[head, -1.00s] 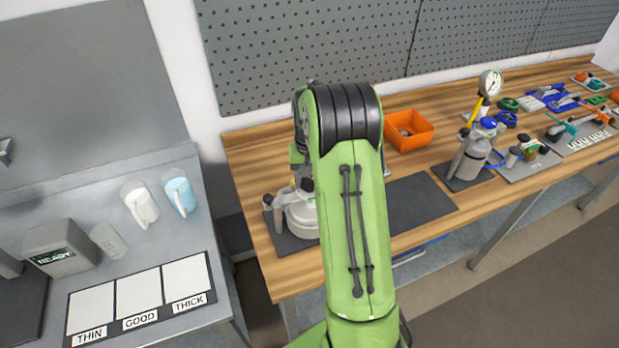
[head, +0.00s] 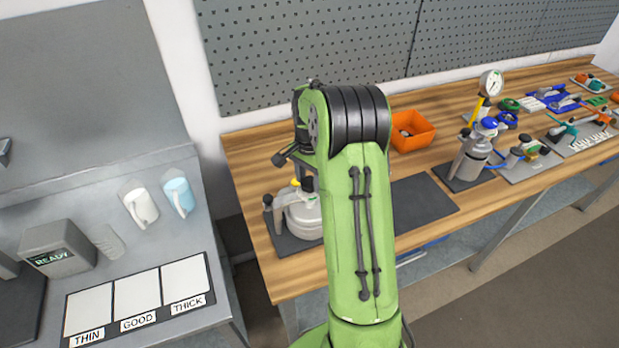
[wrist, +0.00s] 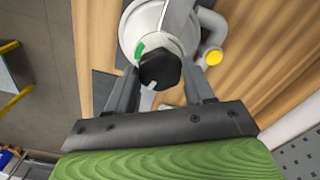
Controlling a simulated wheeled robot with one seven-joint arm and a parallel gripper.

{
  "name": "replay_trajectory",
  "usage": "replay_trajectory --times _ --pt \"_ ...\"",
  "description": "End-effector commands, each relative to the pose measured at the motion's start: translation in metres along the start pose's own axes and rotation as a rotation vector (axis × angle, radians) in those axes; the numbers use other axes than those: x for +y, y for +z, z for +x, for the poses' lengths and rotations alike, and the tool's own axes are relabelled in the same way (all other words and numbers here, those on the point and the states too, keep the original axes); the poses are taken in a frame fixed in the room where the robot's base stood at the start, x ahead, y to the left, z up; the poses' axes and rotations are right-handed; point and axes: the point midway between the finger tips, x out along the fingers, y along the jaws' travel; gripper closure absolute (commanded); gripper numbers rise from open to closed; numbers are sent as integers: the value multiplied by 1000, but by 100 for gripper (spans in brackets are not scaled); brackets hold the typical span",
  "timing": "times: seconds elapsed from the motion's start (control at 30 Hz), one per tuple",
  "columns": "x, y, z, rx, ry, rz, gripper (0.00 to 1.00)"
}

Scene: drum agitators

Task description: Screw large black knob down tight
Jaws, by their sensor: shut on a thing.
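The large black knob (wrist: 160,69) is dark, faceted and has a white mark; in the wrist view it sits between the fingertips of my gripper (wrist: 160,86). My gripper is shut on it. The knob appears to be above the pale grey agitator pot (wrist: 129,40), which lies behind it in this view; any contact is hidden. In the head view the pot (head: 306,221) stands on a dark mat at the left end of the bench. A dark part, perhaps the knob, shows at the left of my arm, above the pot. My arm hides much else.
A yellow cap (wrist: 214,57) sits on the pot's side fitting. An orange bin (head: 411,132) stands behind my arm. The dark mat (head: 424,199) right of my arm is bare.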

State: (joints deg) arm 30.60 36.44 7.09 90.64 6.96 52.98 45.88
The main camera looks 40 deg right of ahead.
Motion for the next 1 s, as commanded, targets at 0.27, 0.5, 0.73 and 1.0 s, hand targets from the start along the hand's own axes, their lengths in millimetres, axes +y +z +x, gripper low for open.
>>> replay_trajectory --times 0.27,0.5,0.73,1.0 --pt "-2 -2 -4 9 -10 55 78" --pt "-2 -2 -4 9 -10 59 78" --pt "-2 -2 -4 9 -9 58 37" --pt "-1 -1 -2 4 -4 57 22"
